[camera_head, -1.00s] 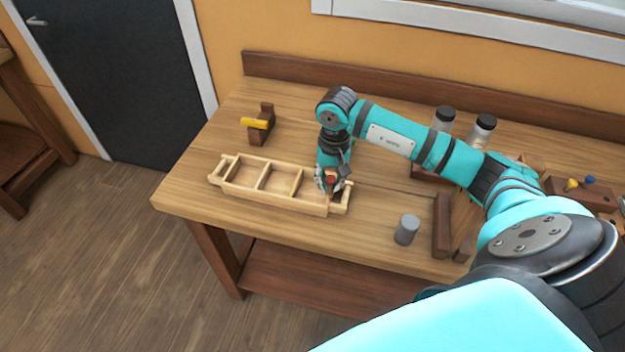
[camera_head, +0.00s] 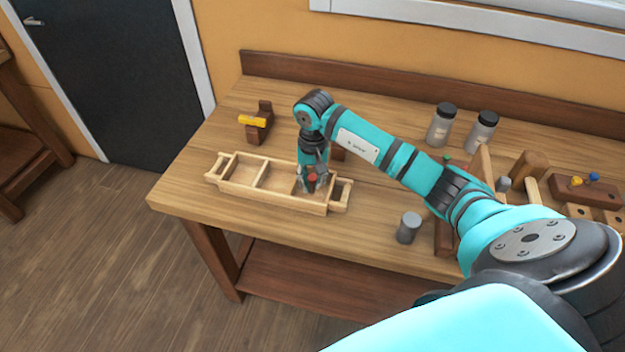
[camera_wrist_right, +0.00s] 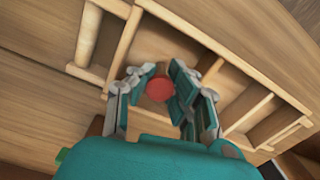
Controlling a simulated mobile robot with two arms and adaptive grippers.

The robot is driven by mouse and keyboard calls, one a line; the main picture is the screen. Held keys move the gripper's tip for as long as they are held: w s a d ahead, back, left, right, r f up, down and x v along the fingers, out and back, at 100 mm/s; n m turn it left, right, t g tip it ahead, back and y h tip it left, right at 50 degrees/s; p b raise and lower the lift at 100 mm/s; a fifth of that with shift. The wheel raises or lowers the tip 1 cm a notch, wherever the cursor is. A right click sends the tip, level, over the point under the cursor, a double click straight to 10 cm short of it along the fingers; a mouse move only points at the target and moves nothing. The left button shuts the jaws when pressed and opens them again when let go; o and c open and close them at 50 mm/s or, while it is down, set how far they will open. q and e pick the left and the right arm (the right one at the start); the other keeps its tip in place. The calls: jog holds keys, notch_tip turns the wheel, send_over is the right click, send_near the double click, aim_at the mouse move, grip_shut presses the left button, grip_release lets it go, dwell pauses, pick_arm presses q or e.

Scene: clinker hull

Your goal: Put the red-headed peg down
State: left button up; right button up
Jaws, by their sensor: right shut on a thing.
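My right gripper (camera_head: 311,186) is shut on the red-headed peg (camera_head: 312,178), over the right part of the long wooden tray (camera_head: 262,197). In the right wrist view the peg's round red head (camera_wrist_right: 159,89) shows between the fingers of the gripper (camera_wrist_right: 158,97). The tray's walls and compartments (camera_wrist_right: 208,38) lie beyond it. The peg's lower end is mostly hidden, so I cannot tell whether it touches the tray floor. My left gripper is not in view.
A yellow-topped brown block (camera_head: 258,124) stands behind the tray. A grey cylinder (camera_head: 409,227) stands to its right. Two dark-lidded jars (camera_head: 440,126) and a brown rack with blue and yellow pegs (camera_head: 588,188) are farther right. The bench front-left is clear.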

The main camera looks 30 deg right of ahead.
aim_at(313, 177)
jog(key=o, duration=0.7)
jog(key=shift+f, duration=0.1)
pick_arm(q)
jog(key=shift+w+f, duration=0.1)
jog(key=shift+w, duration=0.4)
pick_arm(e)
jog(key=shift+o, duration=0.2)
